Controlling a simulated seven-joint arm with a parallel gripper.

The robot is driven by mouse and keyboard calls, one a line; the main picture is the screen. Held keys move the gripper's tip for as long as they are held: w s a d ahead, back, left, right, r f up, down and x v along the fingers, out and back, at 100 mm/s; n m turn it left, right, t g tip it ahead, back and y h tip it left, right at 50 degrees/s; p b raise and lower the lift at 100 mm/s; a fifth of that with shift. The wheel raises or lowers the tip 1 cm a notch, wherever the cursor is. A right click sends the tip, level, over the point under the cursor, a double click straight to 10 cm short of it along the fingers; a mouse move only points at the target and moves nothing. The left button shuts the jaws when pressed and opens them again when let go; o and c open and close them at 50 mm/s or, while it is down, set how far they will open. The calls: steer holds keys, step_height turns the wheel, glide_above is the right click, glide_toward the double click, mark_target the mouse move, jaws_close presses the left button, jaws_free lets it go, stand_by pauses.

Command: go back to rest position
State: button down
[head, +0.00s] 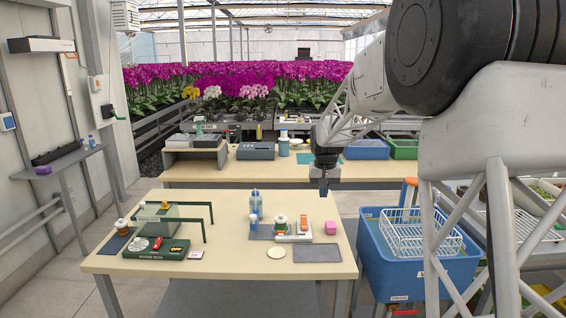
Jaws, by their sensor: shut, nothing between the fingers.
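My gripper (323,188) shows in the head view at the end of my arm, which reaches in from the right. It points down, raised near the right back part of the wooden table (215,281). Its fingers are shut with nothing held. It looks apart from the things on the table. The nearest of these in the picture are a pink block (331,228) and an orange item (303,224) on a white base.
A clear bottle (255,202) stands mid-table, with a round cream disc (276,252) in front. A dark green box (158,249) and green rails (183,206) are at left. A blue tub (397,270) with a white wire basket (418,238) stands right of the table.

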steer(key=s+d+r, duration=0.1)
steer(key=s+r, duration=0.2)
steer(key=s, duration=0.6)
steer(key=s+d+r+t, duration=0.1)
steer(key=s+r, duration=0.1)
steer(key=s, duration=0.7)
steer(key=s+d+r, duration=0.2)
steer(key=s+r, duration=0.1)
steer(key=s, duration=0.6)
steer(key=s+f, duration=0.3)
steer(key=s, duration=1)
steer(key=s+d+f, duration=0.1)
steer(key=s+f, duration=0.2)
steer(key=s, duration=1.1)
steer(key=shift+d+t, duration=0.15)
steer(key=shift+t, duration=0.25)
